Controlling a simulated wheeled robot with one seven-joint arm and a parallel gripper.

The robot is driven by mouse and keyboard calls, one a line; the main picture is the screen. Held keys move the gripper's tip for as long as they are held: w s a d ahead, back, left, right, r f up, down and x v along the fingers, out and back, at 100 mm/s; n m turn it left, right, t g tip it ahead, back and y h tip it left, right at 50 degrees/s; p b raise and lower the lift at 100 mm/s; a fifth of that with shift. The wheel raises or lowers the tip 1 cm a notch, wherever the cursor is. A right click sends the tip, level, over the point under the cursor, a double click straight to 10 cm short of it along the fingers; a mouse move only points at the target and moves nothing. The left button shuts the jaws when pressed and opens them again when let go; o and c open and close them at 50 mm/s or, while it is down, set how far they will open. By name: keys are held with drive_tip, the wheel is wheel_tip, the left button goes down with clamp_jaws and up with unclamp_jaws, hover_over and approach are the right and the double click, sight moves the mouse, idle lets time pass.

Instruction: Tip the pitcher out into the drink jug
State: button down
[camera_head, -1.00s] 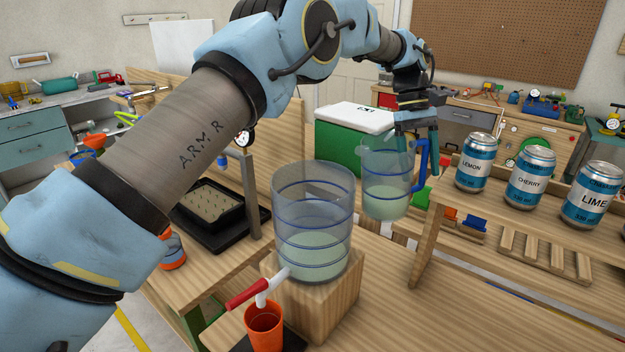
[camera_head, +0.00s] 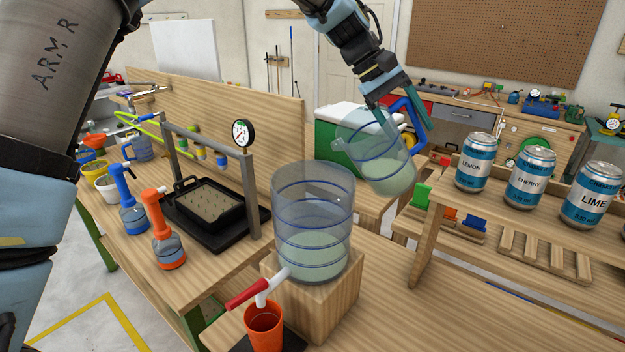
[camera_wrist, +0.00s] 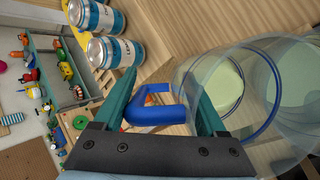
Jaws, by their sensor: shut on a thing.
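The pitcher (camera_head: 372,150) is clear with blue bands and a blue handle, and pale green liquid lies in its bottom. My gripper (camera_head: 408,120) is shut on its blue handle (camera_wrist: 155,108) and holds it in the air, tilted with its mouth toward the left. The drink jug (camera_head: 312,200) is a larger clear cylinder with blue rings, upright on a wooden block, with pale green liquid inside. The pitcher is to the right of and above the jug's rim, apart from it in the picture. In the wrist view the pitcher (camera_wrist: 215,88) overlaps the jug (camera_wrist: 297,80).
A red-handled tap (camera_head: 255,290) on the jug points over an orange cup (camera_head: 264,328). Several cans (camera_head: 530,175) stand on a wooden shelf at right. A press frame with a gauge (camera_head: 243,133), a black tray and spray bottles (camera_head: 163,230) stand at left. A green cooler (camera_head: 335,145) is behind.

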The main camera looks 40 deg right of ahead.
sight(392, 109)
drive_tip(key=shift+w+a+r+g+h, duration=0.25)
drive_tip(key=shift+a+r+h, duration=0.3)
drive_tip(key=shift+r, duration=0.3)
drive_tip(key=shift+w+a+r+g+h, duration=0.1)
drive_tip(key=shift+a+r+g+h, duration=0.15)
drive_tip(key=shift+a+r+h, duration=0.4)
drive_tip(key=shift+d+m+b, duration=0.1)
drive_tip(key=shift+m+b, duration=0.2)
drive_tip(key=shift+b, duration=0.1)
drive_tip(key=shift+r, duration=0.15)
drive_tip(key=shift+b, duration=0.55)
drive_tip(key=shift+w+a+r+m+g+h+b, duration=0.15)
drive_tip(key=shift+a+h+b, duration=0.25)
drive_tip(key=shift+b, duration=0.9)
drive_tip(key=shift+w+a+r+m+g+h+b, duration=0.1)
drive_tip(key=shift+a+g+h+b, duration=0.25)
drive_tip(key=shift+b, duration=0.95)
drive_tip(key=shift+w+a+r+m+g+h+b, duration=0.1)
drive_tip(key=shift+a+h+b, duration=0.3)
drive_tip(key=shift+b, duration=0.9)
drive_tip(key=shift+w+a+r+g+h+b, duration=0.2)
drive_tip(key=shift+a+r+h+b, duration=0.25)
drive_tip(key=shift+b, duration=0.5)
drive_tip(key=shift+w+a+r+g+h+b, duration=0.1)
drive_tip(key=shift+a+r+g+h+b, duration=0.1)
drive_tip(key=shift+r+h+b, duration=0.55)
